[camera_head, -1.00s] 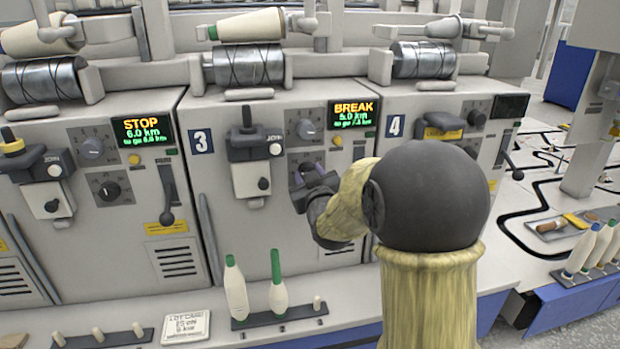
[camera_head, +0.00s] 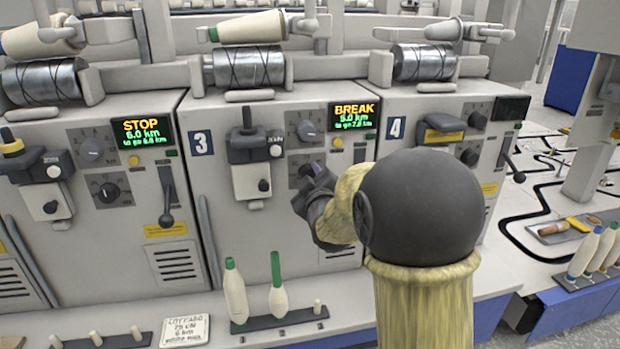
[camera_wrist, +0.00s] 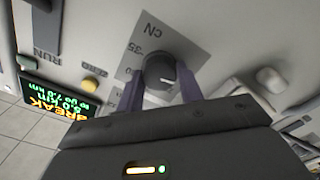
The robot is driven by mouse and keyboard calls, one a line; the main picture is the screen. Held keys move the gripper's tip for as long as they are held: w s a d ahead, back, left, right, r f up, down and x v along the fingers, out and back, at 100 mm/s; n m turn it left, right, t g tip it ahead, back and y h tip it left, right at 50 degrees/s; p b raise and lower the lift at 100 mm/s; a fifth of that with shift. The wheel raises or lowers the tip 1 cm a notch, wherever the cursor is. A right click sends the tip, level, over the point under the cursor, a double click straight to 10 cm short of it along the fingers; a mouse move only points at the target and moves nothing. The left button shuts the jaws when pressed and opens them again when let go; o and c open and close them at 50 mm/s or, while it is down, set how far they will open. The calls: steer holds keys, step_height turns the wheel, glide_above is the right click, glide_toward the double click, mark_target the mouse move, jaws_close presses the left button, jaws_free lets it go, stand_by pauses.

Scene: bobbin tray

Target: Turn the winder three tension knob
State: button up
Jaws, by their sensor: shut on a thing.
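Winder three (camera_head: 225,210) is the grey unit marked 3, with a display reading BREAK, 5.0 km. Its tension knob (camera_wrist: 158,70) is a dark round knob with a pale pointer mark, on a grey dial plate (camera_wrist: 200,55) lettered cN with 35 showing. My gripper (camera_wrist: 160,90) is shut on this knob, with one purple finger at each side of it. In the head view my gripper (camera_head: 310,174) is at the lower dial plate of winder three, and hides the knob and much of its scale.
The black yarn unit (camera_head: 250,145) is to the left. Winder four (camera_head: 430,105) stands to the right. Green-tipped bobbins (camera_head: 235,290) stand on the ledge below.

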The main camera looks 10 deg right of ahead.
steer(key=o, duration=1)
steer(key=s+b, duration=0.4)
steer(key=s, duration=1.3)
steer(key=shift+s, duration=0.2)
